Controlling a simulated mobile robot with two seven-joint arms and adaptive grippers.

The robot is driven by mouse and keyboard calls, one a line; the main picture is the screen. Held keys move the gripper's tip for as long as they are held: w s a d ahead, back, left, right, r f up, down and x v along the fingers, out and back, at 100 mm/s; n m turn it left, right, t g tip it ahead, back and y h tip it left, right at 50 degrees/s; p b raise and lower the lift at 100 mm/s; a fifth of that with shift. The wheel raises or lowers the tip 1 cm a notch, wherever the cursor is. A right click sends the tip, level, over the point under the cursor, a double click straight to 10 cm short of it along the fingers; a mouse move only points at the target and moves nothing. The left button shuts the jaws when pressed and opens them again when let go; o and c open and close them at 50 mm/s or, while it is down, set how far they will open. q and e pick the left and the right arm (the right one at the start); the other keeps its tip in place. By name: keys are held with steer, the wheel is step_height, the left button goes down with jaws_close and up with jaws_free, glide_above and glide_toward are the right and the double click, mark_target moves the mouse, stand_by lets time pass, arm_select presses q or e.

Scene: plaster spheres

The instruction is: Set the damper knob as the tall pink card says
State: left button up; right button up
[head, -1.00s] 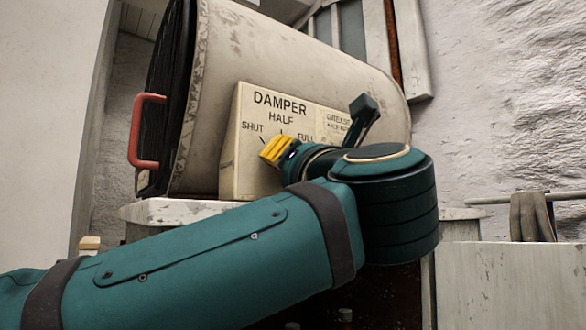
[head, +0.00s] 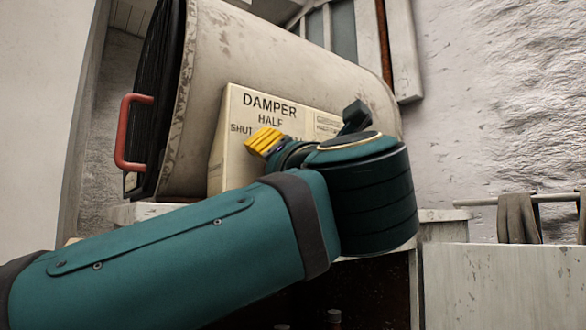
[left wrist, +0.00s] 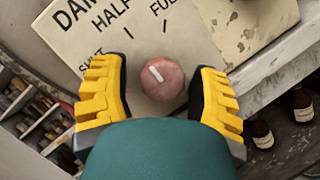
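The damper knob (left wrist: 163,79) is a round, dull pink knob with a white mark, on a cream panel (left wrist: 75,38) lettered SHUT, HALF and FULL. The white mark points up and left, roughly at the HALF tick. The tall pink card is not in view. My right gripper is not in view.
The panel stands before a big worn metal drum (head: 240,55) with a red handle (head: 130,132). Dark bottles (left wrist: 261,132) stand at lower right in the wrist view, and a rack (left wrist: 38,122) at left.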

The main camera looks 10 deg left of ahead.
arm_select(q)
steer(key=shift+f, duration=0.1)
steer(key=v, duration=1.2)
steer(key=shift+f, duration=0.1)
stand_by(0.4)
